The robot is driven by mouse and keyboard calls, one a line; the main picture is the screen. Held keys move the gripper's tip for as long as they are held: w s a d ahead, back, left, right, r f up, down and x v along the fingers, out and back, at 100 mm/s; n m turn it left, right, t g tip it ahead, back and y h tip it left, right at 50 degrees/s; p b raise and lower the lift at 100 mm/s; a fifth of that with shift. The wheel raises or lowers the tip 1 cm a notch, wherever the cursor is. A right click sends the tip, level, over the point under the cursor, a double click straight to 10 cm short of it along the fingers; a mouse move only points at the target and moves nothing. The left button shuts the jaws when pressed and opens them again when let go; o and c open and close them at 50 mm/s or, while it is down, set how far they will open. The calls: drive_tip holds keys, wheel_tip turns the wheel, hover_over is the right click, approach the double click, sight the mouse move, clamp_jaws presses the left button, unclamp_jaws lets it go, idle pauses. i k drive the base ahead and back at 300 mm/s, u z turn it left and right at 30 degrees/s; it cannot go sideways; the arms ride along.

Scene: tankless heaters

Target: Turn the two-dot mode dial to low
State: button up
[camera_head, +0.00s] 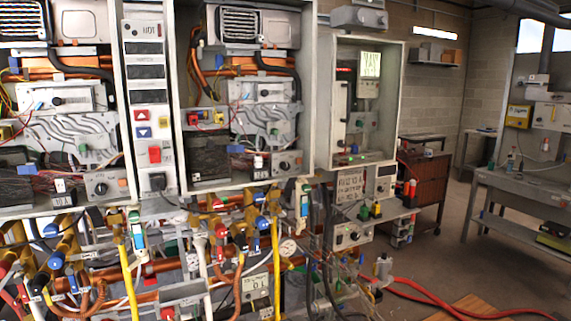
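Several dials show, and the dot marks on them are too small to tell apart, so I cannot say which is the two-dot mode dial. One dark dial (100,188) sits on a grey panel low in the left heater cabinet. A similar dial (284,166) is low in the middle heater cabinet. Another dial (353,236) is on a grey box below the right cabinet. The setting of each dial cannot be read. My gripper is not in view.
Pipes, yellow hoses and valves (274,250) crowd the space under the cabinets. A red hose (430,300) lies on the floor at the lower right. A metal workbench (520,185) stands at the far right. The floor between it and the heaters is mostly clear.

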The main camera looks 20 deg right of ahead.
sight(284, 166)
drive_tip(key=u, duration=0.05)
drive_tip(key=k, duration=0.45)
drive_tip(key=z, duration=0.65)
drive_tip(key=i, duration=0.85)
drive_tip(key=u, duration=0.65)
drive_tip(key=i, duration=0.5)
drive_tip(key=u, duration=0.5)
